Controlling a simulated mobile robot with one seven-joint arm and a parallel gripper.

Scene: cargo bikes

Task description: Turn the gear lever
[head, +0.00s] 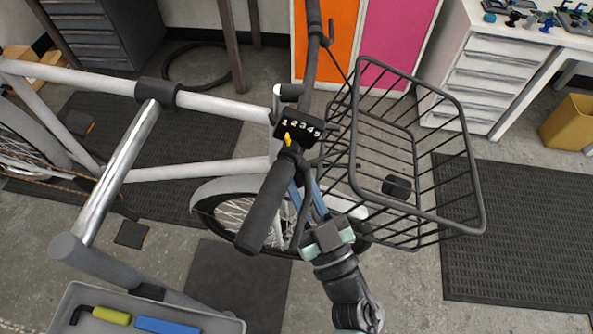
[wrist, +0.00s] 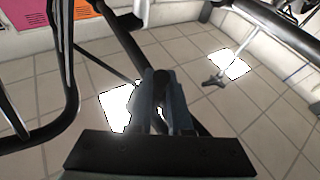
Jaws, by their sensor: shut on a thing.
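The gear display (head: 300,127), a black box marked 1 to 5, sits on the handlebar beside the near grip (head: 265,205). A small yellow pointer (head: 287,138) shows at its left end, near the 1. A thin black lever (head: 303,222) runs down alongside the grip. My gripper (head: 306,188) reaches up from below, right of the grip and under the display, its bluish fingers around a dark part. In the wrist view my gripper (wrist: 162,95) is shut on a dark, rounded piece (wrist: 161,78). I cannot tell whether that is the gear lever or the brake lever.
The wire basket (head: 475,190) stands close right of my gripper. The white bike frame (head: 220,107) and front wheel (head: 225,205) lie left and below. A grey tray (head: 190,312) with tools is at the bottom left. Drawers (head: 490,80) stand at the back right.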

